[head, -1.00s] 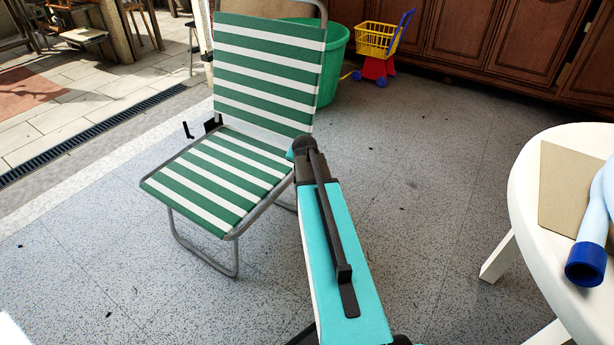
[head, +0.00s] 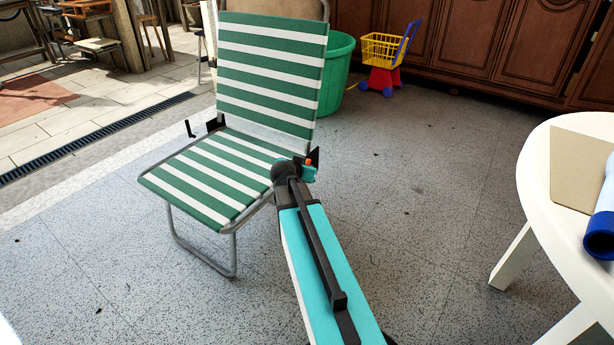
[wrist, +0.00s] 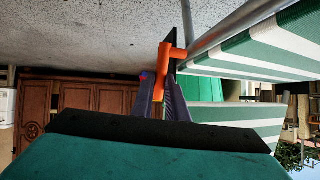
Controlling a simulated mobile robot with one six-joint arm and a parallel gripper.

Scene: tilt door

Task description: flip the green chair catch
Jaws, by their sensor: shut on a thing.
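The green and white striped folding chair (head: 268,75) stands open, with its backrest raised and its seat flat. An orange catch (wrist: 163,62) sits by the chair's metal frame, near where seat and backrest meet. In the wrist view my gripper (wrist: 161,82) has its fingers on either side of the catch, shut on it. In the head view my gripper (head: 310,168) is at the right side of the chair, mostly hidden behind my arm, with a small orange bit of the catch showing. A black lever (head: 189,129) shows at the chair's left side.
A green tub (head: 338,75) and a toy shopping cart (head: 384,60) stand behind the chair. A white table (head: 545,190) with a board and a blue tube is on the right. Wooden cabinets (head: 470,40) line the back. The floor between chair and table is clear.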

